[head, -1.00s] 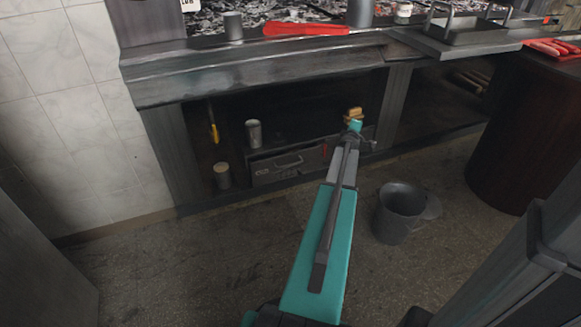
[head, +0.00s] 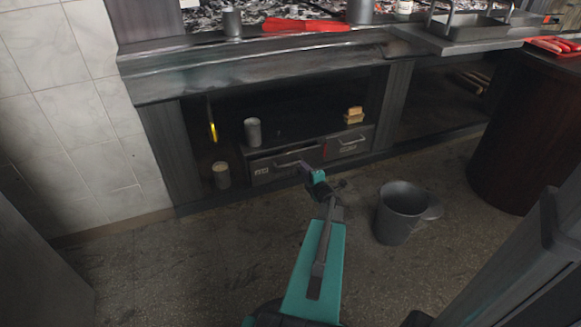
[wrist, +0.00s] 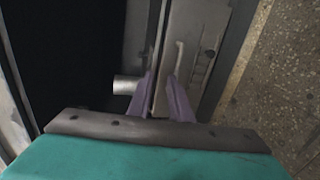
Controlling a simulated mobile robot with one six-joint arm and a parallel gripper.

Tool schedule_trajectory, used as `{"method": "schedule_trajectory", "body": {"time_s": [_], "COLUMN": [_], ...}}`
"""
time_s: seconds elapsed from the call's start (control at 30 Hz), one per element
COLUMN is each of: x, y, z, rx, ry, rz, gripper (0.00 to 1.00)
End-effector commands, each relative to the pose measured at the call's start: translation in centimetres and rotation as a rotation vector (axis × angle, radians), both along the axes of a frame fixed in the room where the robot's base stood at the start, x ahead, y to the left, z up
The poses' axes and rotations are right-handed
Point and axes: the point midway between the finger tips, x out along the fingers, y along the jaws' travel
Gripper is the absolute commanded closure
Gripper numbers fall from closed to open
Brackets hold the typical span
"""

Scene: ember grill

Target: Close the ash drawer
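Two grey drawers with bar handles and pale labels sit low under the counter. The left drawer (head: 262,174) has a dark gap along its top and seems to stand slightly out; the right drawer (head: 347,146) looks flush. The labels are too small to read, so I cannot tell which is the ash drawer. My gripper (head: 309,170) is just in front of the left drawer's right end. In the wrist view, its purple fingers (wrist: 162,98) are apart, with a drawer front (wrist: 195,40) and its handle (wrist: 180,58) just beyond. Contact cannot be told.
A grey bucket (head: 399,212) is on the floor to the right. Floor at the left is clear.

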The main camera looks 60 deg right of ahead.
Motion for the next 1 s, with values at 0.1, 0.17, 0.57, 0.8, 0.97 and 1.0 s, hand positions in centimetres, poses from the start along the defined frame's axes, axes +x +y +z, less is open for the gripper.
{"method": "schedule_trajectory", "body": {"time_s": [0.1, 0.17, 0.57, 0.8, 0.97, 1.0], "x": [-0.1, -0.1, 0.0, 0.5, 1.4, 1.7], "y": [1.3, 1.6, 1.9, 1.6, 0.8, 0.6], "z": [-2.3, -3.1, -3.9, -4.0, -4.3, -4.4], "rx": [0.024, 0.033, 0.041, 0.041, 0.04, 0.04], "ry": [0.009, 0.012, 0.014, 0.013, 0.014, 0.014], "rz": [0.003, 0.004, 0.006, 0.007, 0.006, 0.006], "gripper": [0.81, 0.81, 0.81, 0.81, 0.81, 0.81]}}
